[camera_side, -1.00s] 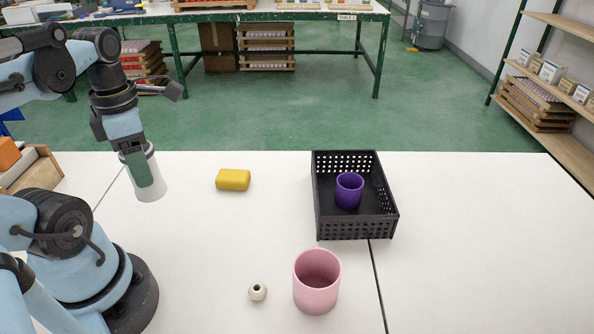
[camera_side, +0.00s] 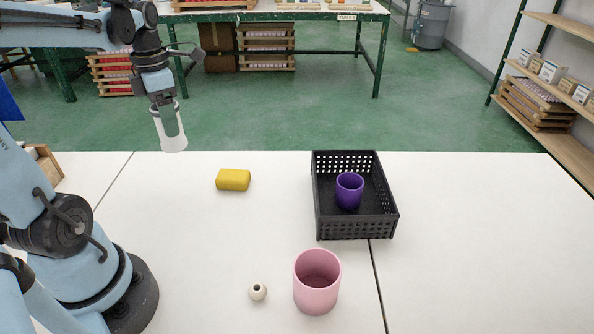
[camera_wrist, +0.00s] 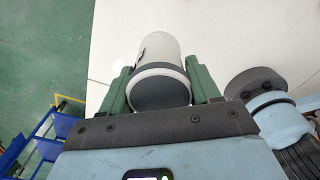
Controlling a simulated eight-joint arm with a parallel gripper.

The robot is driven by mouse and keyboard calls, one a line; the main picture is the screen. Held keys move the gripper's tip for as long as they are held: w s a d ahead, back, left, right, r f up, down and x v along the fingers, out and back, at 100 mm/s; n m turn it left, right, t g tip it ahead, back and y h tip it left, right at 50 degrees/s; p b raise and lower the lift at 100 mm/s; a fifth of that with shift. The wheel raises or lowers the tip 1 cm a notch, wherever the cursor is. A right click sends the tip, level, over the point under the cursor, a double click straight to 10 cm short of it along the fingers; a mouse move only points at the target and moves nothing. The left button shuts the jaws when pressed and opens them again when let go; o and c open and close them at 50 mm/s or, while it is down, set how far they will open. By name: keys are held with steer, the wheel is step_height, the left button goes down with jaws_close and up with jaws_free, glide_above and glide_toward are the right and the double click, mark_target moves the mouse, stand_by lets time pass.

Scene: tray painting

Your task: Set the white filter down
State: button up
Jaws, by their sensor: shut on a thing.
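The white filter (camera_side: 172,139) is a white cylinder, held upright or nearly so in the side view, at the table's back left edge as seen there. In the wrist view the filter (camera_wrist: 160,62) shows its white side and dark grey end between green fingers. My gripper (camera_side: 165,112) is shut on it. In the wrist view my gripper (camera_wrist: 160,85) has a finger on each side of the filter. The filter looks raised above the white table (camera_side: 450,200); the exact height is hard to tell.
A yellow block (camera_side: 233,180) lies on the table. A black perforated crate (camera_side: 325,228) holds a purple cup (camera_side: 349,190). A pink cup (camera_side: 316,282) and a small cream bead-like piece (camera_side: 257,291) stand in front. The table's right side is clear. A blue cart (camera_wrist: 60,125) stands on the floor.

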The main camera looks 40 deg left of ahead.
steer(key=shift+s+a+f, duration=0.75)
steer(key=shift+a+f, duration=0.95)
steer(key=shift+f, duration=0.05)
steer(key=shift+s+a+f, duration=0.75)
steer(key=shift+a+f, duration=0.9)
steer(key=shift+f, duration=0.15)
steer(key=shift+s+a+f, duration=0.75)
steer(key=shift+a+f, duration=0.95)
steer(key=shift+f, duration=0.05)
steer(key=shift+f, duration=0.15)
steer(key=o, duration=1.1)
steer(key=shift+o, duration=0.2)
